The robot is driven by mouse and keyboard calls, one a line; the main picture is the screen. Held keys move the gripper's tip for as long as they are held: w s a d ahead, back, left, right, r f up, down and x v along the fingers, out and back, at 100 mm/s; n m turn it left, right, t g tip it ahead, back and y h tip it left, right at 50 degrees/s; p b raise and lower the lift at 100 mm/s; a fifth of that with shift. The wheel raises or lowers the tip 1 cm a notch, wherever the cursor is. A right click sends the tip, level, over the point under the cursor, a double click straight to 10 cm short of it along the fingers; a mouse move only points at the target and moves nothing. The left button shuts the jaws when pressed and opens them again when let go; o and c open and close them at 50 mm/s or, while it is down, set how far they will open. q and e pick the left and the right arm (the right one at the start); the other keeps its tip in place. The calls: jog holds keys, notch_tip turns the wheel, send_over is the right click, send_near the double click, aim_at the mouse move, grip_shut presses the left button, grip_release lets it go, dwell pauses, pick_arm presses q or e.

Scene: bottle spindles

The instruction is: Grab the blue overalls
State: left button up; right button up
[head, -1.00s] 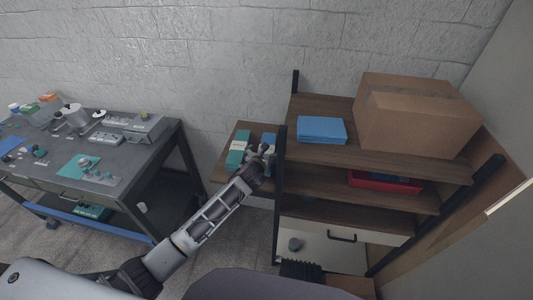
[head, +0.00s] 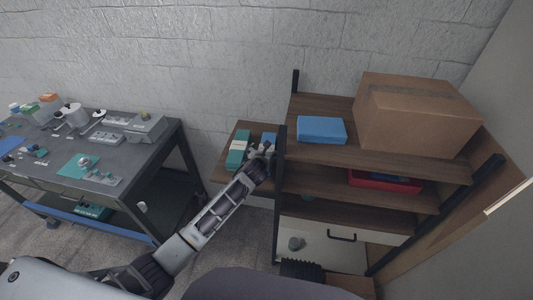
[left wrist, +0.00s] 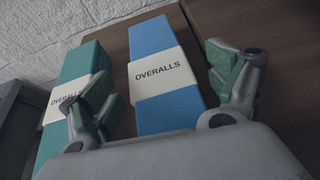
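The blue overalls (left wrist: 162,75) are a folded blue bundle with a white band reading "OVERALLS", lying on a wooden surface in the left wrist view. In the head view a small part of the blue overalls (head: 268,138) shows behind my left gripper (head: 262,152). In the left wrist view my left gripper (left wrist: 172,100) is open, its two fingers apart with the blue bundle between them in the picture. I cannot tell whether the fingers touch it. Green overalls (left wrist: 73,88) lie to the left, partly behind the left finger. My right gripper does not show.
The overalls lie on a low wooden side shelf (head: 229,169) beside a taller shelf unit (head: 335,155). Its upright post (head: 280,165) is close to my left gripper. A blue folded stack (head: 322,130) and a cardboard box (head: 415,115) sit on top. A grey workbench (head: 100,150) stands left.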

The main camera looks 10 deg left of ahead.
pick_arm(q)
jog(key=c, duration=1.2)
jog(key=shift+o, duration=0.2)
jog(key=shift+f, duration=0.1)
notch_tip(320, 180, up, 18)
jog(key=shift+r+b, duration=0.15)
jog(key=shift+b, duration=0.25)
